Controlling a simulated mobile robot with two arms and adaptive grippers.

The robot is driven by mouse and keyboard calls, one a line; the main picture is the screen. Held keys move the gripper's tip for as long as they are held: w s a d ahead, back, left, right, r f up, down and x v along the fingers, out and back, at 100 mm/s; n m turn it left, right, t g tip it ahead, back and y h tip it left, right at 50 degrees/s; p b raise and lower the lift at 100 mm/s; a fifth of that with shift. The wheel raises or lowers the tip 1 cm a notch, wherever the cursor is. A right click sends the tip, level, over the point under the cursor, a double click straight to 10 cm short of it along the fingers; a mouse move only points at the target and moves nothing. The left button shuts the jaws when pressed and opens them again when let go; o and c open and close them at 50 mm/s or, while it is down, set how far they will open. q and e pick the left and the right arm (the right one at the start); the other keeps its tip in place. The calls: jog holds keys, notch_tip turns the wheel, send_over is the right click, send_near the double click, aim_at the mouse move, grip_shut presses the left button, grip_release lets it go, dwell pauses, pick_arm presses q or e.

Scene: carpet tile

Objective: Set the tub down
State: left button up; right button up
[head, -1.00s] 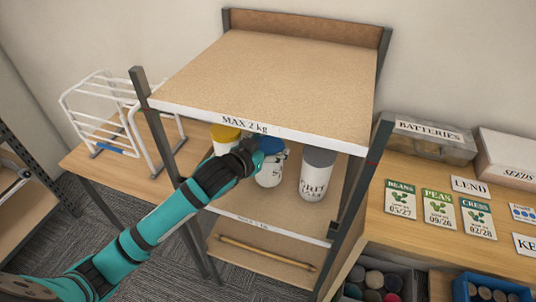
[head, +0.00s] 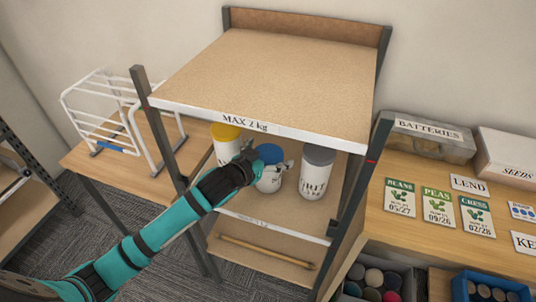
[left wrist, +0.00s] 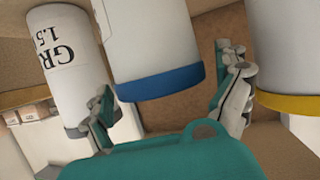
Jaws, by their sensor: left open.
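A white tub with a blue lid (head: 268,181) stands upright on the middle shelf (head: 290,225) of the rack, between a yellow-lidded tub (head: 226,151) and a grey-lidded tub (head: 315,182). My left gripper (head: 268,163) is open at the blue-lidded tub, near its lid. In the left wrist view, which looks upside down, the blue-lidded tub (left wrist: 155,45) shows between the two spread fingers, with gaps on both sides. The gripper hides part of the tub in the head view. My right gripper is not in view.
The top shelf (head: 280,75), marked MAX 2 kg, overhangs the tubs and is bare. Rack posts stand at both sides. A white wire rack (head: 100,115) stands on the left table. The right bench holds seed packets (head: 437,207) and boxes.

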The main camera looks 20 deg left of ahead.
pick_arm(q)
jog(key=shift+r, duration=0.15)
jog(key=v, duration=1.2)
jog(key=shift+b, duration=0.3)
jog(key=shift+a, duration=0.1)
